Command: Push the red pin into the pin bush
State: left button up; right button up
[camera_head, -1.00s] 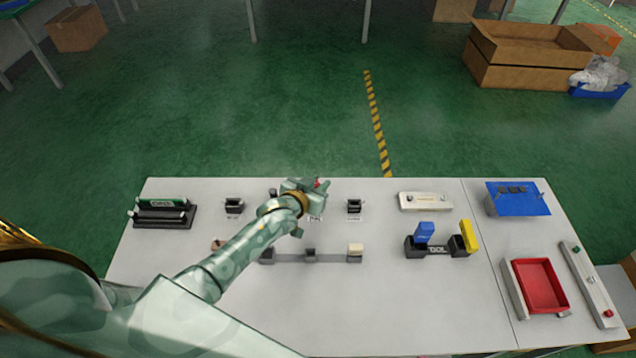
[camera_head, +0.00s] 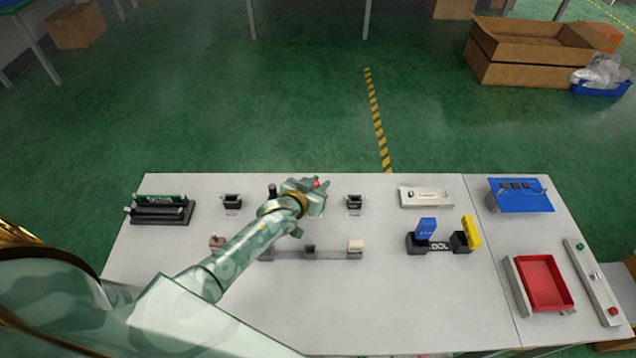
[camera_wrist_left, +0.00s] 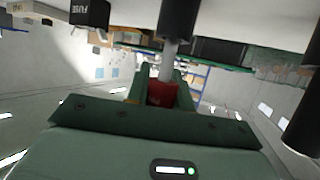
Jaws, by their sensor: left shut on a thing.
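My left gripper (camera_head: 312,192) is over the back middle of the table, its arm coming in from the left. In the left wrist view, its fingers (camera_wrist_left: 160,92) are shut on the red head of the pin (camera_wrist_left: 161,94). The pin's grey shank (camera_wrist_left: 171,62) points at a dark round bush (camera_wrist_left: 178,20) and meets its end in the picture. I cannot tell how far the shank is inside. In the head view only a bit of red (camera_head: 317,183) shows at the gripper; the bush is hidden by the hand. My right gripper is not in view.
Black holders stand left (camera_head: 232,203) and right (camera_head: 354,202) of the gripper, with a dark post (camera_head: 272,191) close by. A slide rail (camera_head: 333,254) lies in front. Blue (camera_head: 425,229) and yellow (camera_head: 471,233) blocks and a red tray (camera_head: 542,284) are farther right.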

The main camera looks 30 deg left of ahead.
pick_arm(q)
jog(key=shift+f+b, duration=0.75)
jog(key=shift+f, duration=0.35)
jog(key=o, duration=1)
jog(key=shift+o, duration=0.2)
jog(key=shift+s+r+p, duration=0.3)
jog(key=shift+s+p, duration=0.05)
jog(key=shift+s, duration=0.1)
jog(key=p+v, duration=0.4)
jog(key=v, duration=1.1)
jog(key=shift+s, duration=0.15)
